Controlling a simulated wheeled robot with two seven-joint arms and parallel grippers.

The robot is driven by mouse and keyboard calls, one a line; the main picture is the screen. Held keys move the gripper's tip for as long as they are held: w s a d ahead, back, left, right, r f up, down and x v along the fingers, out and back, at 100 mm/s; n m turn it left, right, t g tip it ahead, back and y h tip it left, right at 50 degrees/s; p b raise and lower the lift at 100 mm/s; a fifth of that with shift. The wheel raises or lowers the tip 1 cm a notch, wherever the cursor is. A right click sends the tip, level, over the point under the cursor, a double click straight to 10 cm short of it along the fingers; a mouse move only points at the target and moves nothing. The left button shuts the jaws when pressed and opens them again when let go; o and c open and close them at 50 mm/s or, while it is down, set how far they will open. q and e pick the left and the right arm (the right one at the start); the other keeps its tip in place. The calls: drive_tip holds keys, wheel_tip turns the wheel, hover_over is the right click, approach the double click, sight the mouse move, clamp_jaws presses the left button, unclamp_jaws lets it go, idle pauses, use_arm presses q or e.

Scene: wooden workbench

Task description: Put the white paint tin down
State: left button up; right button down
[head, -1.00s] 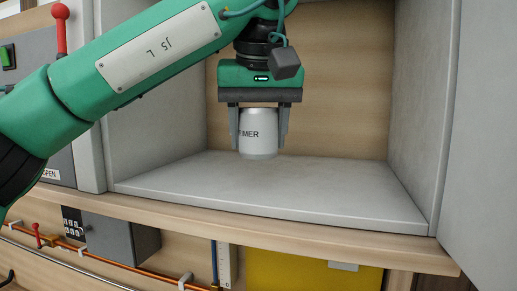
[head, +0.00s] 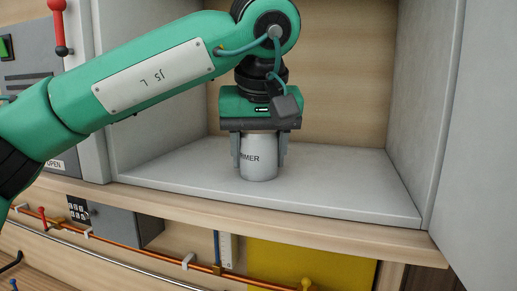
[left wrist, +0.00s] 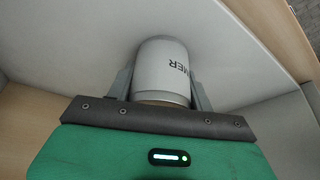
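The white paint tin (head: 259,162) is a small cylinder with dark lettering ending in "MER", partly covered at the left. It is upright at the grey shelf (head: 340,183) inside an open compartment. My left gripper (head: 259,165) points down from above, with one finger on each side of the tin, shut on it. The left wrist view shows the tin (left wrist: 160,62) between both fingers, its base at or very close to the shelf surface. I cannot tell whether the base touches. My right gripper is not in view.
Grey side walls (head: 422,90) and a wooden back panel (head: 345,100) bound the compartment. The shelf is bare on both sides of the tin. Below the wooden front edge (head: 300,222) run an orange pipe (head: 135,252) and a yellow panel (head: 330,265). A red-knobbed lever (head: 58,30) is at upper left.

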sight(260, 132)
use_arm(q)
drive_tip(key=o, duration=0.4)
drive_tip(key=shift+w, duration=0.1)
drive_tip(key=shift+o, duration=0.2)
drive_tip(key=shift+r, duration=0.3)
drive_tip(key=b+v, duration=0.2)
drive_tip(key=v, duration=0.3)
drive_tip(key=shift+s+r, duration=0.2)
drive_tip(key=shift+r, duration=0.05)
drive_tip(key=shift+s+r+b, duration=0.3)
drive_tip(key=shift+r, duration=0.45)
